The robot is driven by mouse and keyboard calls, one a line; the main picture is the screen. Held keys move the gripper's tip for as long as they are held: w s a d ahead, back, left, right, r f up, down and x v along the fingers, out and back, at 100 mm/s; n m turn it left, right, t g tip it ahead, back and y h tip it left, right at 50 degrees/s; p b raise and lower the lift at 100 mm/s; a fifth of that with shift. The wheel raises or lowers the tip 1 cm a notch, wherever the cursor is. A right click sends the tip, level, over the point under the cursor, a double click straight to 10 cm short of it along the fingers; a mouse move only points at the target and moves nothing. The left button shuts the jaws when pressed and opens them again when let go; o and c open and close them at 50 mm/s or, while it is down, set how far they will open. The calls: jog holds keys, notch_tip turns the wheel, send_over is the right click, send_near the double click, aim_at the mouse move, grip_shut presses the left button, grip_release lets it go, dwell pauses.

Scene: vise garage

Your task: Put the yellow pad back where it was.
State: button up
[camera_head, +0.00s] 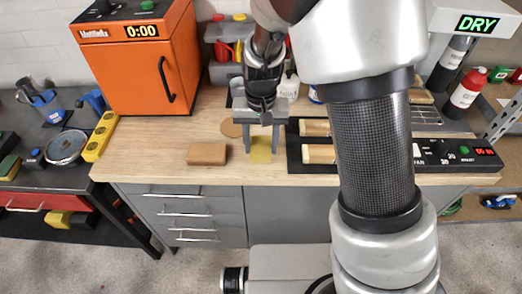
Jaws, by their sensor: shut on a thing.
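The yellow pad (261,152) is between the two fingers of my gripper (261,141), at the front middle of the wooden bench. My gripper points down and is shut on the pad. The pad is at or close to the bench top; I cannot tell whether it touches it. The gripper and wrist hide part of the bench behind the pad.
A brown block (207,154) lies left of the pad, and a round tan disc (231,128) behind it. A black panel unit (425,153) with wooden blocks stands close on the right. An orange oven (137,62) stands at the back left.

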aim_at(261, 146)
jog(key=shift+f, duration=1.4)
jog(key=shift+f, duration=0.15)
jog(key=o, duration=1)
